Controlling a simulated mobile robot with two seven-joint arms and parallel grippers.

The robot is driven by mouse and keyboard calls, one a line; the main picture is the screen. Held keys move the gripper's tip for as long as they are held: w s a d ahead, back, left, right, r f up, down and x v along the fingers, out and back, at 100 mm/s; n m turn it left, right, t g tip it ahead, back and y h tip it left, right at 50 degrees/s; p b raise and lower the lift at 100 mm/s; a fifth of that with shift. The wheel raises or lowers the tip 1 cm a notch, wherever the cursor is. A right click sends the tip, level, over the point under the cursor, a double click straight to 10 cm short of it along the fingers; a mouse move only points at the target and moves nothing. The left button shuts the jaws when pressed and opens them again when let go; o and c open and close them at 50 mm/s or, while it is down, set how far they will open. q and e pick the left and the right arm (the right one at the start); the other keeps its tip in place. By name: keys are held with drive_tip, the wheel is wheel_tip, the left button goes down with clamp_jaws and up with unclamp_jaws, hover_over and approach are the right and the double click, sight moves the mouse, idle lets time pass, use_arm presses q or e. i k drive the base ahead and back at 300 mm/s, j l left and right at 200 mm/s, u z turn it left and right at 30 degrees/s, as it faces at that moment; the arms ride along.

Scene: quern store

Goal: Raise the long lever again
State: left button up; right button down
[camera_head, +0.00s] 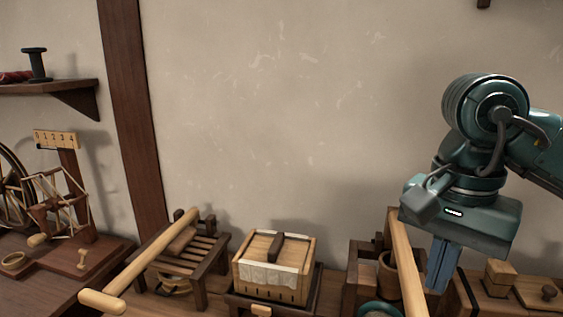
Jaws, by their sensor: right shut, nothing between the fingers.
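My right gripper (441,268) points down at the right of the head view, its blue fingers shut and empty. Just left of it is a long pale wooden bar (405,262), slanting up from the bottom edge on a dark wooden frame; its lower end is out of view. I cannot tell whether the fingers touch it. Another long pale bar (152,258), with a rounded cross handle at its near end, slants across a dark slatted stand at the left. I cannot tell from the picture which bar is the long lever. My left gripper is not in view.
A pale wooden box (274,268) with cloth under its lid stands in the middle. A reel device with a numbered plate (56,139) is at the left, below a shelf (50,87). Small wooden boxes (497,275) stand right of my gripper.

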sight(395, 238)
drive_tip(key=k, duration=1)
